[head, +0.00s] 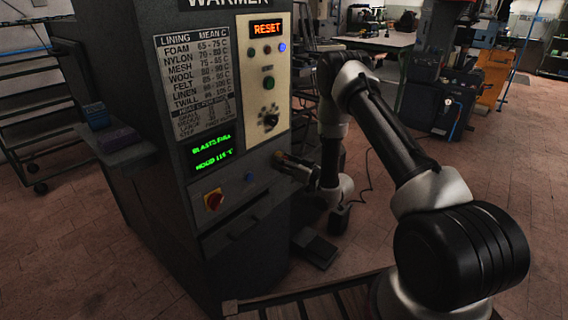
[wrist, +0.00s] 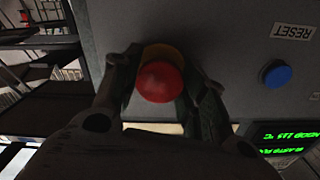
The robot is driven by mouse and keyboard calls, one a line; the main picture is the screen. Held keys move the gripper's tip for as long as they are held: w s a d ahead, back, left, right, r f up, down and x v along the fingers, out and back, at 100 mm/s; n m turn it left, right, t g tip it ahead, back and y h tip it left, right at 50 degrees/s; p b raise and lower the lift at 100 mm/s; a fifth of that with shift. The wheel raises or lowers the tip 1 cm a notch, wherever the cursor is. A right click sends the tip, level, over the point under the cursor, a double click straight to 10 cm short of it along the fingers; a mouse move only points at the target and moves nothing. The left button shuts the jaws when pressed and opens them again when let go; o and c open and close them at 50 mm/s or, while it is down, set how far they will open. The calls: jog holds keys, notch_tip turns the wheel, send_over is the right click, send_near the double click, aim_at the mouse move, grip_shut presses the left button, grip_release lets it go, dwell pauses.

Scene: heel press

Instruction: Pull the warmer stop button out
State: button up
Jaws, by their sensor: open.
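The warmer stop button (wrist: 160,82) is a round red mushroom head on a yellow base on the grey panel. In the wrist view it sits between the two fingers of my gripper (wrist: 162,75). The fingers are open on either side of it; I cannot tell whether either touches it. In the head view my gripper (head: 288,162) is up against the right part of the warmer's lower front panel and mostly hides the button. The warmer (head: 170,100) is a dark grey cabinet.
A blue button (wrist: 277,74) beside a RESET label and a green display (wrist: 285,137) are near the fingers. A red rotary switch (head: 213,199) on yellow is further left on the panel. A dark pedal (head: 315,247) lies on the floor below.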

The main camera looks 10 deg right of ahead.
jog(key=o, duration=0.3)
jog(key=shift+s, duration=0.1)
jog(key=v, duration=1.2)
